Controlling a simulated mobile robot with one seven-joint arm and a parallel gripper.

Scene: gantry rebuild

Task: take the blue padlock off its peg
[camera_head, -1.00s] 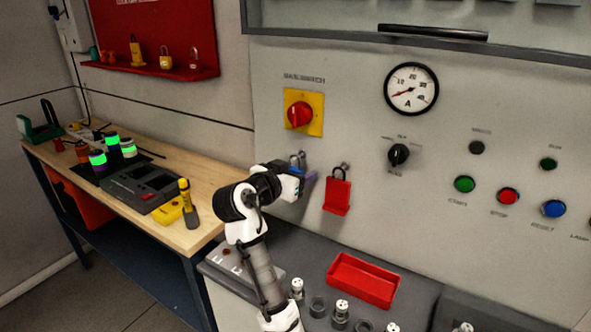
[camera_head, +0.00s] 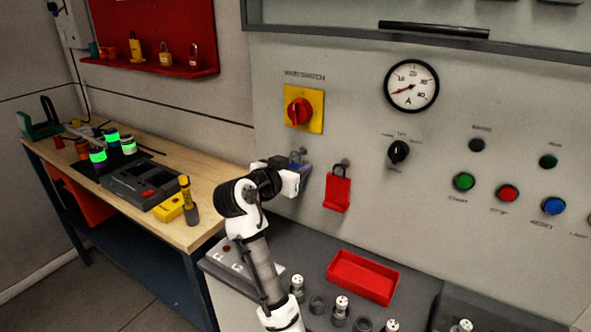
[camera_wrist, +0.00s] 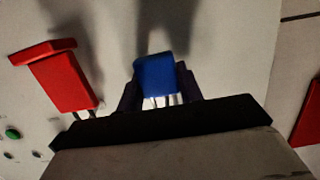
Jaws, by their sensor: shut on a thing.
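The blue padlock (camera_head: 305,168) is at the panel below the yellow-and-red switch, its shackle up near a peg. Whether the shackle still hangs on the peg is hard to tell. My gripper (camera_head: 297,180) is at the padlock from the left and front. In the wrist view my gripper (camera_wrist: 160,92) is shut with its dark fingers on either side of the blue padlock (camera_wrist: 156,74). The shackle legs show partly there; the rest is hidden behind the gripper's dark body.
A red padlock with a tag (camera_head: 338,193) hangs on a peg close to the right; it also shows in the wrist view (camera_wrist: 62,80). A red tray (camera_head: 362,278) and several small cylindrical parts lie on the grey ledge below. A wooden bench (camera_head: 185,232) stands left.

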